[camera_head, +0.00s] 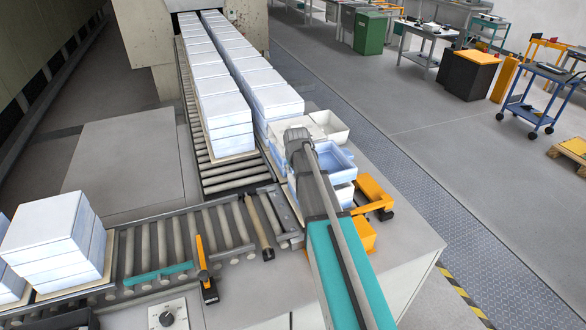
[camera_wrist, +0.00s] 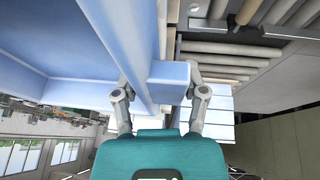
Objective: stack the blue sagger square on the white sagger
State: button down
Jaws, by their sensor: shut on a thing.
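The blue sagger (camera_head: 335,160) is an open square tray in pale blue, just right of my wrist in the head view. Its blue walls fill the upper left of the wrist view (camera_wrist: 60,60). My gripper (camera_wrist: 160,78) is shut on a blue wall of it, one finger on each side. In the head view my arm hides the fingers and part of the tray. A white sagger (camera_head: 329,124), open and pale, is just behind the blue one. Another pale sagger (camera_head: 344,195) shows below the blue one; whether they touch is unclear.
Stacks of closed white saggers (camera_head: 226,113) line the roller conveyor (camera_head: 225,180) leading to the furnace. Another stack (camera_head: 50,240) stands at the left. An orange fixture (camera_head: 373,195) is close right of the saggers. The grey table (camera_head: 400,250) is bare nearer the front.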

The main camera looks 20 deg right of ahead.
jog(key=shift+f, duration=0.2)
jog(key=shift+f+b, duration=1.15)
jog(key=shift+b, duration=0.15)
jog(key=shift+f+b, duration=0.35)
jog(key=shift+b, duration=0.05)
jog(key=shift+c, duration=0.3)
grip_release()
dwell(0.3)
